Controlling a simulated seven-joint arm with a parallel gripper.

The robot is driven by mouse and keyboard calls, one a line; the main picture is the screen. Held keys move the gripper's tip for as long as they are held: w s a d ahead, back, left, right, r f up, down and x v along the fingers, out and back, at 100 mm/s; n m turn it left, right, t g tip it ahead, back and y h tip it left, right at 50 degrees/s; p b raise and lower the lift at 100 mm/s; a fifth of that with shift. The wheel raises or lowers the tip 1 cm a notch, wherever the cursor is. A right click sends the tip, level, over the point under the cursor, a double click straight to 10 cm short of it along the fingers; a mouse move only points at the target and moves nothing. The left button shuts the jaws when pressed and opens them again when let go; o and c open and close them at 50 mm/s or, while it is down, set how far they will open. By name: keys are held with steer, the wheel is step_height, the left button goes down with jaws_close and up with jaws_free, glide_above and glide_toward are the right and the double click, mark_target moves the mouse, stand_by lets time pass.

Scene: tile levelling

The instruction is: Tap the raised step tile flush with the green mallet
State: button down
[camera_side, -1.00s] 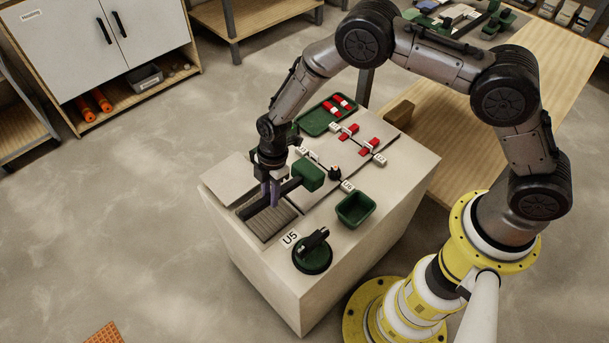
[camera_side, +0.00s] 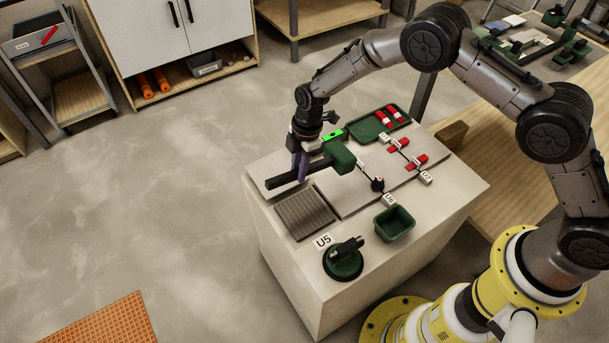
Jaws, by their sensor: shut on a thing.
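My gripper (camera_side: 300,175) is shut on the dark handle of the green mallet (camera_side: 339,154). The mallet's handle sticks out to the left of the fingers and its green head is to the right. The mallet is over the left part of the worktop, just behind the ridged grey patch (camera_side: 305,213). Pale tiles (camera_side: 357,200) cover much of the worktop. I cannot tell which tile is the raised step tile. The mallet and gripper hide part of the tiles, and I cannot tell whether the head touches one.
A bright green strip (camera_side: 332,135) shows behind the mallet head. Red clips (camera_side: 417,162) sit along tile joints. A green tray (camera_side: 380,124) is at the back, a green bin (camera_side: 394,223) at right, and a dark green suction cup (camera_side: 343,260) by label U5 (camera_side: 322,240) at front.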

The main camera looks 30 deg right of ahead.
step_height(320, 180, down, 8)
steer(key=shift+f, duration=0.25)
steer(key=shift+r, duration=1.9)
step_height(320, 180, down, 5)
steer(key=shift+r, duration=0.3)
step_height(320, 180, up, 5)
